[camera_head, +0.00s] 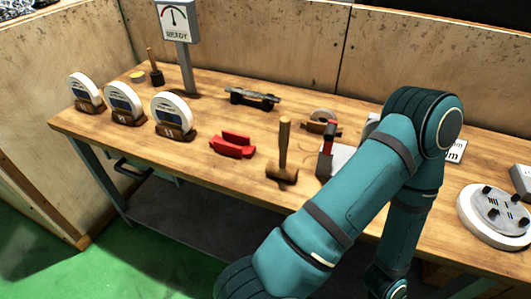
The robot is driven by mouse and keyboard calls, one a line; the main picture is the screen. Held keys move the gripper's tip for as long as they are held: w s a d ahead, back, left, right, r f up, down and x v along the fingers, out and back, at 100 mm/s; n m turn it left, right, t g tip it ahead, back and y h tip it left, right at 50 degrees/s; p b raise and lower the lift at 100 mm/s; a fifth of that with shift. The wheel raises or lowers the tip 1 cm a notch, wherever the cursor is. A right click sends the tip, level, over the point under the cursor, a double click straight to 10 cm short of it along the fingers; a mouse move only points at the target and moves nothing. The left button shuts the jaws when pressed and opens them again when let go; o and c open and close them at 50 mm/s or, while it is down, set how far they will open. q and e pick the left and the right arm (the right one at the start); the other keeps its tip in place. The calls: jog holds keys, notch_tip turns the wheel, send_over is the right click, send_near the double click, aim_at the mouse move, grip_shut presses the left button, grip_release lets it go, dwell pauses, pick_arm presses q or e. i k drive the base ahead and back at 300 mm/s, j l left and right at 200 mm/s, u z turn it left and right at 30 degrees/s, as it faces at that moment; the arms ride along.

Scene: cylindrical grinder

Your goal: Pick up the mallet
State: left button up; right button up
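The mallet (284,150) stands on the wooden workbench near the middle of its front half. Its wooden head rests on the bench top and its light wooden handle points up. Nothing touches it. One teal arm of mine rises from the bottom of the view, bends at the right, and covers the bench to the right of the mallet. Neither gripper shows in this view.
Red blocks (232,145) lie left of the mallet, and a red-and-black handled tool (326,153) stands close on its right. Several white discs in holders, including one (173,116), stand at the left. A round fixture (494,214) sits far right. A gauge sign (176,22) stands behind.

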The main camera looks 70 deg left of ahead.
aim_at(280, 168)
jog(key=k+j, duration=0.2)
jog(key=j, duration=0.15)
jog(key=k+j, duration=0.15)
jog(key=j, duration=0.15)
jog(key=k+j, duration=0.2)
jog(key=j, duration=0.15)
jog(key=k+j, duration=0.15)
jog(key=j, duration=0.2)
